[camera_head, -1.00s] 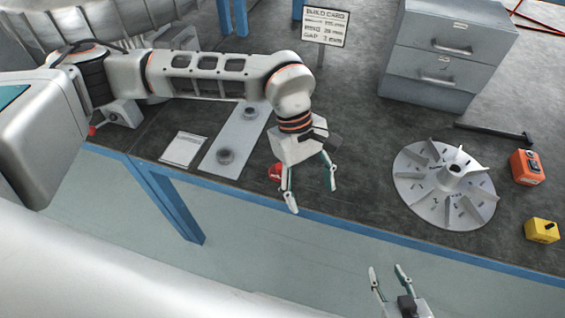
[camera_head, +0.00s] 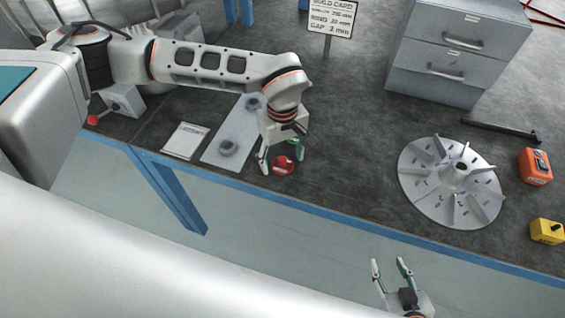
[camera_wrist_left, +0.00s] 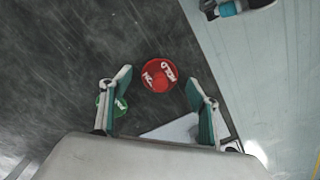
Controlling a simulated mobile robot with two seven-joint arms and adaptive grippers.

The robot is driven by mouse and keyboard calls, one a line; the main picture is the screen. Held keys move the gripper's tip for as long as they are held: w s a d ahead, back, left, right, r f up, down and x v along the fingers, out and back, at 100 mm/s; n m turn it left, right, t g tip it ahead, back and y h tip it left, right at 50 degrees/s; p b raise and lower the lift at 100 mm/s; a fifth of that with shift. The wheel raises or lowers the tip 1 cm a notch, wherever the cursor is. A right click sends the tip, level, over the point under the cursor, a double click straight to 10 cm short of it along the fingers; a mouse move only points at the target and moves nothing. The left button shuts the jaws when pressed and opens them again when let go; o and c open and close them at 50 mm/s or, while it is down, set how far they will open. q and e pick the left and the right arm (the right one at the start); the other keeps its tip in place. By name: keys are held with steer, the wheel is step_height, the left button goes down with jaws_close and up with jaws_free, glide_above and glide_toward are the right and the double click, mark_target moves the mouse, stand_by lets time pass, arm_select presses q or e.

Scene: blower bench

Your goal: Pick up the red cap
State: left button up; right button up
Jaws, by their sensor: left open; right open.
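The red cap (camera_head: 284,166) lies on the dark bench top near its front edge. It also shows in the left wrist view (camera_wrist_left: 160,74), a round red disc with white lettering and a raised middle. My left gripper (camera_head: 281,162) is open above the cap. In the left wrist view the cap appears between and slightly beyond the fingertips, with a gap on each side. My right gripper (camera_head: 389,264) is open and empty, in front of the bench edge and far from the cap.
A green lettered disc (camera_wrist_left: 119,104) is partly hidden behind a left finger. A grey plate with round parts (camera_head: 219,160) and a white sheet (camera_head: 185,141) lie left of the cap. A finned impeller (camera_head: 425,190) sits to the right; bench between is clear.

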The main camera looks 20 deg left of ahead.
arm_select(q)
steer(key=shift+f, duration=0.15)
jaws_close()
stand_by(0.4)
